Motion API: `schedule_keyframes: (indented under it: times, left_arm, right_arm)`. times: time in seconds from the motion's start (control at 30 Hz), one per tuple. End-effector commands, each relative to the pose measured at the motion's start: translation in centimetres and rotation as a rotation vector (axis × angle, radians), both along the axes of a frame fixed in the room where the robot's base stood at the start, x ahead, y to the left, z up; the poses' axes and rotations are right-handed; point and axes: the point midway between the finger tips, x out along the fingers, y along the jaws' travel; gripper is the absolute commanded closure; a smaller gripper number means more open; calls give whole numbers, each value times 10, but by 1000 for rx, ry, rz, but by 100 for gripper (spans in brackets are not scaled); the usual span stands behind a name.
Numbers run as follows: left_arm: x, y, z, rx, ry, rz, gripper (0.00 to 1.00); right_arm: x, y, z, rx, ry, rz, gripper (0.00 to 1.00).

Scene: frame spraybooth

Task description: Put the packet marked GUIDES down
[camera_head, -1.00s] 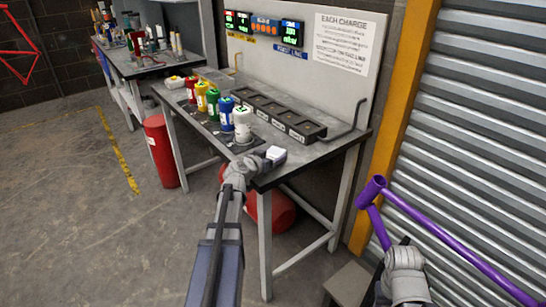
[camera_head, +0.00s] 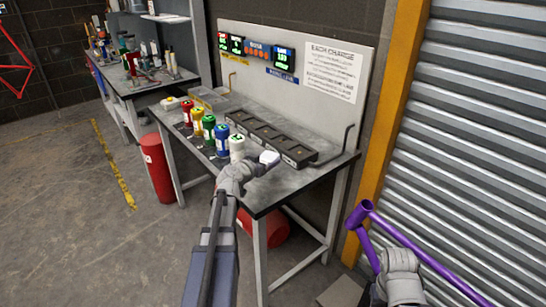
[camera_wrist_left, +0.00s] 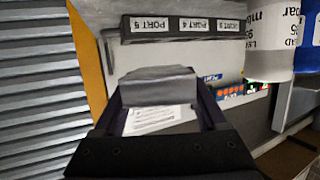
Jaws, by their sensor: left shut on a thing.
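In the left wrist view the packet (camera_wrist_left: 158,88) is a grey block between the two fingers (camera_wrist_left: 160,105). No GUIDES marking can be read on it. Whether it touches the bench top cannot be told. My right gripper (camera_head: 398,262) is at the lower right by a purple tube frame (camera_head: 425,255); its fingers are hidden.
The black port rack (camera_head: 270,138) lies along the bench (camera_head: 300,185). Red, yellow, green, blue and white pots (camera_head: 237,146) stand in a row left of my left gripper. Bare bench top lies right of the gripper. A sign board (camera_head: 300,65) stands behind.

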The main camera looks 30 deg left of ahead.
Motion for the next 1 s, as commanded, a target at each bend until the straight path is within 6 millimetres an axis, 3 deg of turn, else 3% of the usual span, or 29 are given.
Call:
schedule_keyframes:
  times: [0.17, 0.5, 1.0]
  left_arm:
    - [0, 0, 12, 0, 0, 0, 91]
    - [0, 0, 58, 0, 0, 0, 91]
    - [0, 0, 56, 0, 0, 0, 91]
  right_arm:
    - [0, 0, 12, 0, 0, 0, 50]
    - [0, 0, 58, 0, 0, 0, 50]
    - [0, 0, 56, 0, 0, 0, 50]
